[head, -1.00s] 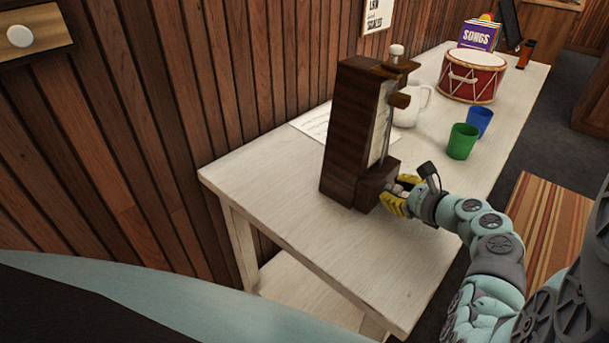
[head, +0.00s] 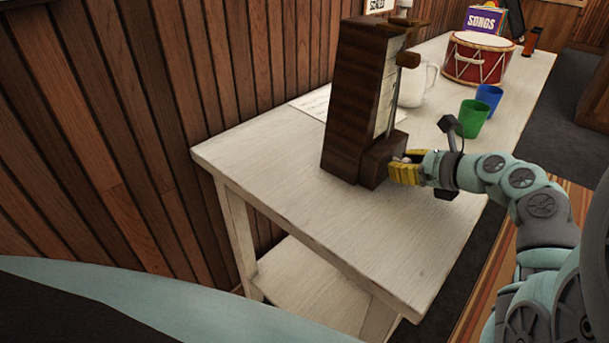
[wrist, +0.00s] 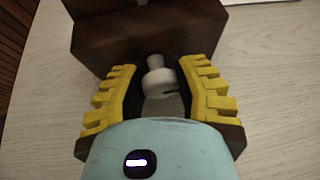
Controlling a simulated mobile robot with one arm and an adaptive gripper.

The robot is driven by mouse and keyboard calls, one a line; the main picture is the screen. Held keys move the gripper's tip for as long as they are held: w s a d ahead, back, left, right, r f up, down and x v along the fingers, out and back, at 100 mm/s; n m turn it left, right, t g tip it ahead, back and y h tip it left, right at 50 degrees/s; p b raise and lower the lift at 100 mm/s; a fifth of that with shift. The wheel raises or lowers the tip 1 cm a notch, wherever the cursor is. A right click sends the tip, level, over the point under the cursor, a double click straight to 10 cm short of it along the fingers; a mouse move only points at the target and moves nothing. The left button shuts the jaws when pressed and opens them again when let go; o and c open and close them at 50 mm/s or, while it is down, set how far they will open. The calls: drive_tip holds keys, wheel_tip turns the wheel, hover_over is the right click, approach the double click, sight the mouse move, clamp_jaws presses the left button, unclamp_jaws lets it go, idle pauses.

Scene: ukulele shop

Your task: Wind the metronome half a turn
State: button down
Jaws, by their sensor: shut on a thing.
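The metronome (head: 350,110) is a tall dark brown wooden case standing upright on the white table, with a pale scale strip on its front. In the wrist view its dark base (wrist: 120,45) fills the top. A pale grey winding key (wrist: 160,80) sticks out of the base toward me. My gripper (head: 402,168) is at the base, its yellow ribbed fingers on both sides of the key. My gripper (wrist: 157,88) is shut on the key, which lies between the fingers in the wrist view. The fingers mostly hide the key in the head view.
The white table (head: 270,170) is bare in front of the metronome. Behind it stand a white mug (head: 415,85), a green cup (head: 472,118), a blue cup (head: 489,98) and a red drum (head: 478,60). A paper sheet (head: 312,103) lies by the wood wall.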

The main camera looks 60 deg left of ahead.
drive_tip(key=m+g+b, duration=0.1)
drive_tip(key=m+b, duration=0.1)
drive_tip(key=shift+a+g+h+b, duration=0.1)
drive_tip(key=shift+g+h+b, duration=0.2)
drive_tip(key=shift+g+b, duration=0.1)
drive_tip(key=m+g+b, duration=0.2)
drive_tip(key=m, duration=0.1)
drive_tip(key=shift+g, duration=0.3)
drive_tip(key=m+g+b, duration=0.2)
drive_tip(key=m, duration=0.1)
drive_tip(key=shift+w+f+b, duration=0.1)
drive_tip(key=shift+b, duration=0.25)
drive_tip(key=shift+m+g+b, duration=0.9)
drive_tip(key=shift+m+g, duration=0.3)
drive_tip(key=shift+m, duration=0.2)
drive_tip(key=c, duration=0.6)
unclamp_jaws()
drive_tip(key=shift+w+d, duration=0.2)
